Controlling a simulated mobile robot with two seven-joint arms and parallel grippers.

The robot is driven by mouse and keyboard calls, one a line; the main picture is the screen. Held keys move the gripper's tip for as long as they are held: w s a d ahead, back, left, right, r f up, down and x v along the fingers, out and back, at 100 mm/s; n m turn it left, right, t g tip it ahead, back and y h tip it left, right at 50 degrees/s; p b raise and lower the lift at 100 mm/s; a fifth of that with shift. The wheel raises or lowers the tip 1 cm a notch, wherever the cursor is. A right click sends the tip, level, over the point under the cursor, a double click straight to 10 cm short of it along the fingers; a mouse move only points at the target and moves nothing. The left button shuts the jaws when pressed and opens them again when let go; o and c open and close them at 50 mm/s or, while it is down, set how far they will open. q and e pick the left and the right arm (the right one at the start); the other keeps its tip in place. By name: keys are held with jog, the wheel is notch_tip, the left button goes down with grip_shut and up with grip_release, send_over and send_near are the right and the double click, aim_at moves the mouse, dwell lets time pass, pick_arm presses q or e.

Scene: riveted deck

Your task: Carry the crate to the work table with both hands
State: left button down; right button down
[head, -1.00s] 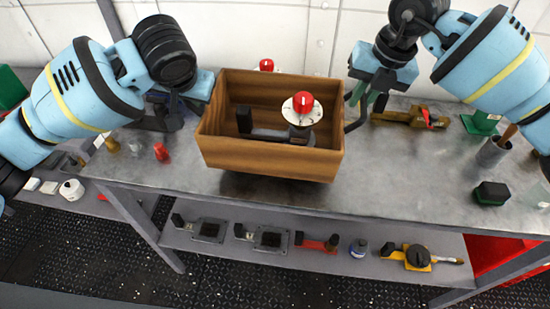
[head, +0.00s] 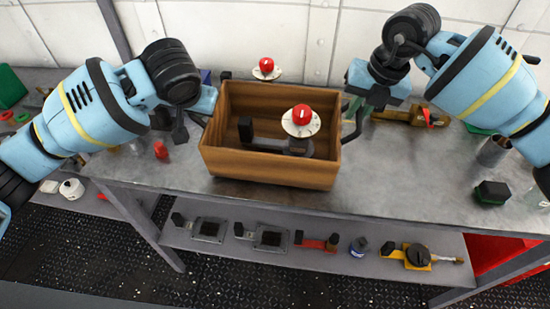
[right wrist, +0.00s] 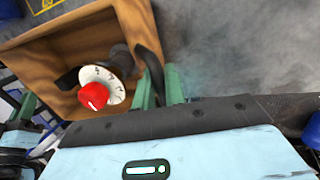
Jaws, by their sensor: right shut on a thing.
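The brown wooden crate (head: 270,168) is on the grey work table (head: 420,180), its base apparently touching the top near the front edge. Inside lies a dark part with a white dial and red knob (head: 301,118); it also shows in the right wrist view (right wrist: 97,92). My right gripper (head: 357,108) is at the crate's right side, its green fingers (right wrist: 158,88) shut on the black handle there. My left gripper (head: 193,120) is beside the crate's left wall; its fingertips and the left handle are mostly hidden.
A second red-knobbed dial (head: 266,69) stands behind the crate. A brass-coloured tool (head: 408,115), a grey cup (head: 492,150) and a dark green-based block (head: 491,193) are to the right. A red piece (head: 160,149) lies left. The lower shelf (head: 310,262) holds several tools.

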pick_arm(q)
jog(key=shift+a+f, duration=0.1)
jog(key=shift+f, duration=0.2)
pick_arm(e)
jog(key=shift+d+f, duration=0.15)
jog(key=shift+f, duration=0.15)
pick_arm(q)
jog(key=c, duration=1.5)
grip_release()
pick_arm(e)
jog(key=c, duration=1.5)
grip_release()
pick_arm(q)
jog(key=shift+o, duration=0.2)
pick_arm(e)
jog(key=shift+o, duration=0.2)
pick_arm(q)
jog(key=v, duration=1.2)
pick_arm(e)
jog(key=v, duration=1.1)
jog(key=shift+r, duration=0.4)
pick_arm(q)
jog(key=shift+f, duration=0.1)
pick_arm(e)
jog(key=shift+s, duration=0.15)
